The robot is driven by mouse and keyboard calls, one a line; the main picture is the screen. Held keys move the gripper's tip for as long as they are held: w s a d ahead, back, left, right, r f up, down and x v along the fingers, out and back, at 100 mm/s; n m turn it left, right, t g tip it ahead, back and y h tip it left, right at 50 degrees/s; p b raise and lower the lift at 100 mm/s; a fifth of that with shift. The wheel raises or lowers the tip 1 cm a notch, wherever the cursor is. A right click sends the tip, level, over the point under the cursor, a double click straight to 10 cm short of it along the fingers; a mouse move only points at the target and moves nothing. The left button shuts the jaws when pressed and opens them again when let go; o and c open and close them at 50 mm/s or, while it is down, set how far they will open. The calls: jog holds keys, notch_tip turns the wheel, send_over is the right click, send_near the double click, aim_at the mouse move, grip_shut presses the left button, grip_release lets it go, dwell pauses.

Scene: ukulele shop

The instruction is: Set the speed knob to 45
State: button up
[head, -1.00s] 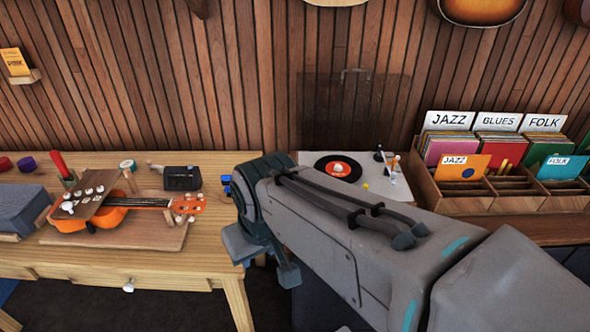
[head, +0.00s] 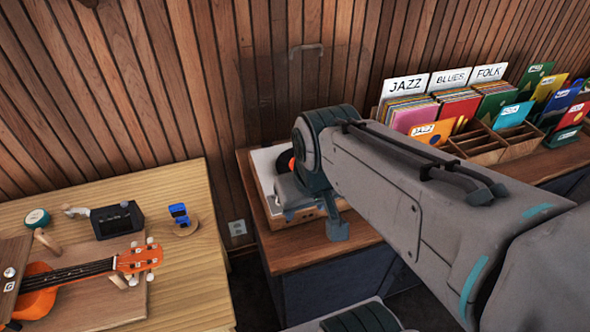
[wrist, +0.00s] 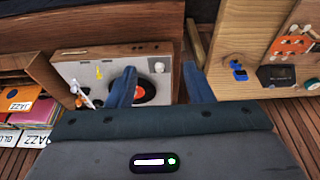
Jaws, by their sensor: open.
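The record player (head: 262,172) has a pale top and wooden sides, and stands on a brown cabinet. In the head view my arm and gripper (head: 312,208) hide most of it. My gripper (wrist: 158,72) is open and empty, one finger appearing over the record, the other beside the record player.
Record bins with divider cards (head: 478,145) stand right of the record player. A wooden workbench (head: 205,270) at left holds an orange ukulele (head: 40,285), a black box (head: 118,220) and a small blue item (head: 180,213). A gap separates bench and cabinet.

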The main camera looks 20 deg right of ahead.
jog(key=w+f+n+g+b, duration=0.1)
jog(key=w+f+n+b, duration=0.2)
jog(key=w, duration=0.4)
jog(key=w+d+f+n+g+b, duration=0.1)
jog(key=w+f+n+b, duration=0.25)
jog(key=w, duration=0.35)
jog(key=w+f+n+g+b, duration=0.1)
jog(key=w+f+n+b, duration=0.15)
jog(key=w, duration=0.45)
notch_tip(320, 180, down, 12)
jog(key=shift+w+f+b, duration=0.1)
jog(key=shift+b, duration=0.55)
jog(key=c, duration=1)
